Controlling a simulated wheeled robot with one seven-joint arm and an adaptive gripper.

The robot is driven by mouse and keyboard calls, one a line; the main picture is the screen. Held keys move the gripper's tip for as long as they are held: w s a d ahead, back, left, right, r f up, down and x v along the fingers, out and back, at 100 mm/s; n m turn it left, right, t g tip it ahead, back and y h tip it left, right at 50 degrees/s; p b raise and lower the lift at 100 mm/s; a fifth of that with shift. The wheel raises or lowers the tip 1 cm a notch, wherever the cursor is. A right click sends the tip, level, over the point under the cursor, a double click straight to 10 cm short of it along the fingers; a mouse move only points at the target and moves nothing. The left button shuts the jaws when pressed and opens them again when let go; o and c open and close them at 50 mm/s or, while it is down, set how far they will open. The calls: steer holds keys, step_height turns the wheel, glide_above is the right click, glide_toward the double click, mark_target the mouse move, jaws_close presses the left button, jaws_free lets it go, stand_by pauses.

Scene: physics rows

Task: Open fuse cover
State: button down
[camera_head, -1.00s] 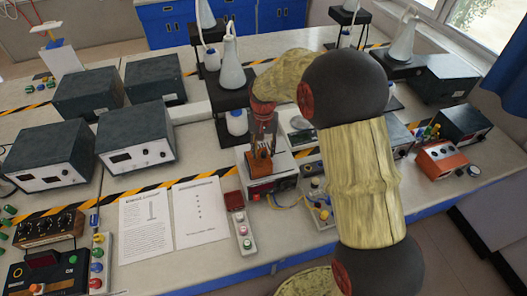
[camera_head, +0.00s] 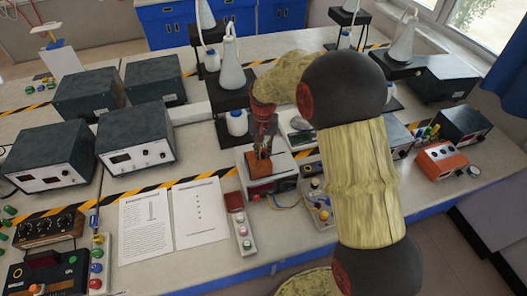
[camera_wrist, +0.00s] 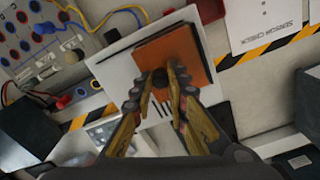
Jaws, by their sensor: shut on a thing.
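The fuse cover (camera_head: 267,167) is an orange-brown panel on top of a white device (camera_head: 272,186). In the wrist view the cover (camera_wrist: 185,52) lies over the device's white top (camera_wrist: 116,72), with a small dark knob (camera_wrist: 160,77) near its lower edge. My gripper (camera_head: 264,152) is above the cover in the head view. In the wrist view my gripper (camera_wrist: 160,73) has its fingertips closed around the knob. The space beneath the cover is hidden, and I cannot tell how far the cover is raised.
A button strip (camera_head: 240,225) and printed sheets (camera_head: 172,222) lie in front and to the left. A flask stand (camera_head: 237,100) is behind the device. Dark instrument boxes (camera_head: 135,135) stand left, and a terminal box (camera_head: 318,201) with wires stands right.

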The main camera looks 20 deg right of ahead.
stand_by(0.5)
steer(key=d+p, duration=0.1)
steer(key=d, duration=0.7)
steer(key=shift+w+d+r, duration=0.1)
steer(key=shift+d, duration=0.05)
steer(key=c, duration=1.9)
jaws_free()
steer(key=shift+d, duration=0.15)
steer(key=shift+o, duration=0.7)
steer(key=shift+o, duration=0.2)
step_height(320, 180, up, 12)
